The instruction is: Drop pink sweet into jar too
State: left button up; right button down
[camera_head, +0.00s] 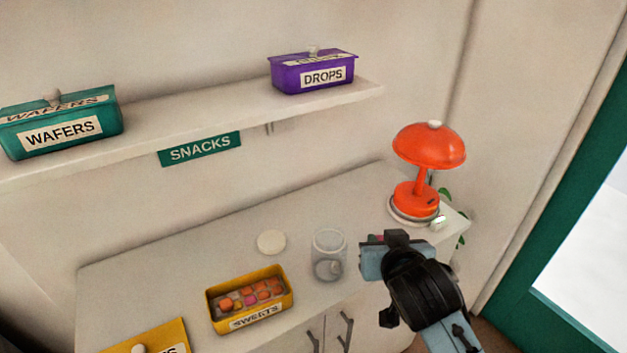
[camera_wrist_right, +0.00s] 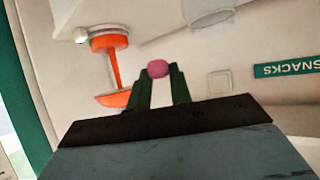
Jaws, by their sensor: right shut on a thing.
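My right gripper (camera_head: 374,245) is shut on a pink sweet (camera_wrist_right: 158,69), which sits between its two fingertips in the right wrist view. In the head view, this gripper is above the counter's front, just right of the clear glass jar (camera_head: 329,244). The jar stands upright and has no lid on it; what lies at its bottom is too unclear to tell. Part of the jar also shows at the top of the right wrist view (camera_wrist_right: 208,13). The sweet is apart from the jar. My left gripper is in neither view.
A round cream lid (camera_head: 271,242) lies on the counter (camera_head: 190,252) behind the jar. A yellow sweets box (camera_head: 220,320) stands open to the left, holding several sweets. An orange lamp (camera_head: 428,147) stands behind my right gripper. A shelf (camera_head: 215,115) holds a wafers box (camera_head: 25,142) and drops box (camera_head: 290,78).

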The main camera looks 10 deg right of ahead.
jog(key=w+a+r+m+g+h+p, duration=0.6)
jog(key=w+a+r+m+h+p, duration=0.15)
jog(key=w+m+p, duration=0.2)
jog(key=shift+m+h, duration=0.35)
jog(key=shift+h, duration=0.1)
jog(key=f+b, duration=0.1)
jog(key=f, duration=0.1)
jog(key=f+b, duration=0.2)
jog(key=s+f+b, duration=0.1)
jog(key=b, duration=0.1)
jog(key=shift+d+f, duration=0.3)
jog(key=shift+f, duration=0.1)
jog(key=c, duration=1.2)
grip_release()
